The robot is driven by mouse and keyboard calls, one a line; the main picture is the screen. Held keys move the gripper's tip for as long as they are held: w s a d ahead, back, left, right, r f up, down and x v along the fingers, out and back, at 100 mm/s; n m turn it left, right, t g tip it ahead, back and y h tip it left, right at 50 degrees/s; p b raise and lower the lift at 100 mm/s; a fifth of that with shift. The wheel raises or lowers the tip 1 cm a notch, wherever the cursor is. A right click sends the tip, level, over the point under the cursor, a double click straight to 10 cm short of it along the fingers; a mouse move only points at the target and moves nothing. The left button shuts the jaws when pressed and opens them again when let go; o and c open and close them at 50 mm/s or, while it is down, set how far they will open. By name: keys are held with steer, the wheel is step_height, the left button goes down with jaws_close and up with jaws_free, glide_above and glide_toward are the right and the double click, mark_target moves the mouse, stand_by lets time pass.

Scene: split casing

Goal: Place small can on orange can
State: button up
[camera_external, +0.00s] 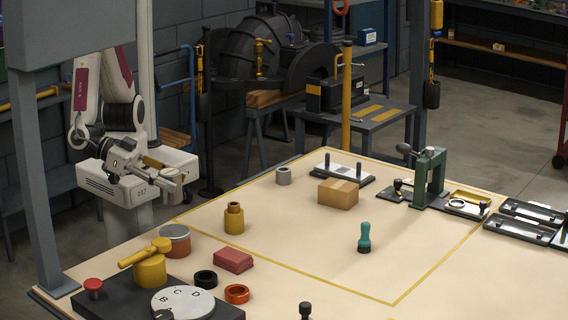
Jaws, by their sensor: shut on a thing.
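My gripper (172,178) is at the left, above and beyond the far left edge of the table. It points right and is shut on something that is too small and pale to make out. An orange-brown can with a grey top (175,241) stands upright on the table, below and apart from my gripper. A yellow-orange can-like piece with a narrower round top (234,218) stands to its right. I cannot tell from this view which thing is the small can.
A red block (233,260), a black ring (206,279) and an orange ring (237,294) lie near the dark fixture with a yellow handle (149,266). A grey ring (284,176), cardboard box (338,194) and teal-handled tool (364,238) stand farther right. The front centre of the marked area is clear.

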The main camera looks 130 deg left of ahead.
mark_target(171, 195)
steer(key=shift+f, duration=2.1)
steer(key=shift+f, duration=2.05)
steer(key=shift+f, duration=0.1)
steer(key=o, duration=1.3)
steer(key=shift+v, duration=6.05)
